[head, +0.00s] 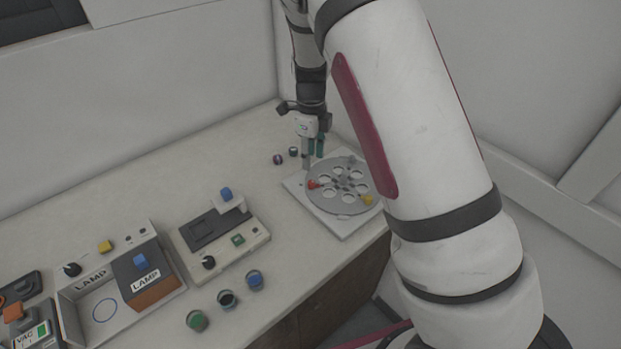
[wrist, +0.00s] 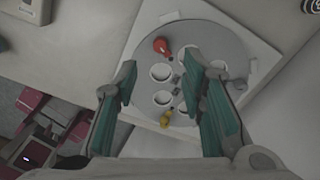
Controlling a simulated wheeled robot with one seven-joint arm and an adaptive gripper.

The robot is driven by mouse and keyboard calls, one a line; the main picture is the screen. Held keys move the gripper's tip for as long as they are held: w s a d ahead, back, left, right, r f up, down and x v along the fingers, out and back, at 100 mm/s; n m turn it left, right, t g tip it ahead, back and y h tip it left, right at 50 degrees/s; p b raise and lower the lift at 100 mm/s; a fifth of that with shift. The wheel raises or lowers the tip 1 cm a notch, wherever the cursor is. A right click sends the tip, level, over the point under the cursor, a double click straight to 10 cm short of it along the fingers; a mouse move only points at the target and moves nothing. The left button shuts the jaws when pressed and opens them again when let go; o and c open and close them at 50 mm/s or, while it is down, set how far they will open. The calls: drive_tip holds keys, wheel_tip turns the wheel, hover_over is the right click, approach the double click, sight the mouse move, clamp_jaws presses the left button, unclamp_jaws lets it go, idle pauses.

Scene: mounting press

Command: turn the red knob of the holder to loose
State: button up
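The holder (head: 333,217) is a white square plate bearing a grey round disc with several holes; it also shows in the wrist view (wrist: 215,12). Its red knob (head: 313,184) is at the disc's left edge in the head view. In the wrist view the red knob (wrist: 161,45) lies just beyond the fingertips. A yellow knob (head: 367,200) is at the right edge of the disc and shows between the fingers in the wrist view (wrist: 166,118). My gripper (head: 313,158) points down above the holder near the red knob. In the wrist view my gripper (wrist: 162,68) is open and empty, with teal finger pads.
Two small dark round pieces (head: 285,156) lie behind the holder. The counter's front edge passes close to the holder.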

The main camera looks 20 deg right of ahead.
sight(311, 182)
wheel_tip(311, 182, down, 9)
drive_tip(key=shift+f+p, duration=0.15)
drive_tip(key=shift+p, duration=0.3)
clamp_jaws()
